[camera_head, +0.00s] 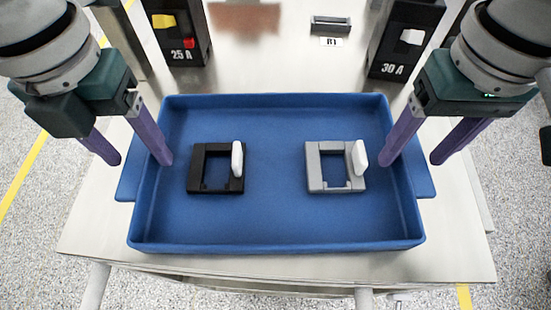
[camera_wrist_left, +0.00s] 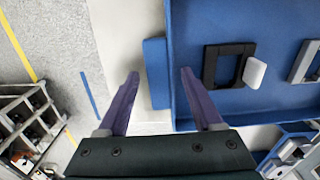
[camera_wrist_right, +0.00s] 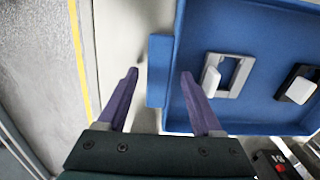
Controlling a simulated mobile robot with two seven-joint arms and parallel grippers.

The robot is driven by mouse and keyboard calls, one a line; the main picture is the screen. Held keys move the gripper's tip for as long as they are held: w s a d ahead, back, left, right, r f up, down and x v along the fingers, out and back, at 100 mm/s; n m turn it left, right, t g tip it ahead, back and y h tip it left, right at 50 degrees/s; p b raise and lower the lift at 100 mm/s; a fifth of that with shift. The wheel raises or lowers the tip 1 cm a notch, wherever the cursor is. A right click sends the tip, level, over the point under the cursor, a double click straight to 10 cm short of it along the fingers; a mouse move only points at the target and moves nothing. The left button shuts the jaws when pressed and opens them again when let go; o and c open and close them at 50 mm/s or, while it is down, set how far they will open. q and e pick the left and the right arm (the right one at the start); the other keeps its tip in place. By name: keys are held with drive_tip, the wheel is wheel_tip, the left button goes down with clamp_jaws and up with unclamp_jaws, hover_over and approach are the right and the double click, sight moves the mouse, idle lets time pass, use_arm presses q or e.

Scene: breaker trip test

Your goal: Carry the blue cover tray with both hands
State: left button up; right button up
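The blue cover tray (camera_head: 275,225) rests on the light metal table, with a handle tab on each side. It holds a black square frame (camera_head: 208,186) with a white lever and a grey square frame (camera_head: 316,180) with a white lever. My left gripper (camera_head: 140,162) is open at the left side, its fingers on either side of the left handle (camera_wrist_left: 156,73) and side wall. My right gripper (camera_head: 412,162) is open at the right side, its fingers on either side of the right handle (camera_wrist_right: 159,70). Neither gripper is closed on the tray.
A 25 A breaker unit (camera_head: 180,30) and a 30 A breaker unit (camera_head: 405,38) stand behind the tray. A small grey holder (camera_head: 330,24) labelled R1 sits between them. Bare metal table (camera_head: 85,235) shows around the tray; speckled floor lies beyond.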

use_arm(q)
clamp_jaws()
use_arm(e)
clamp_jaws()
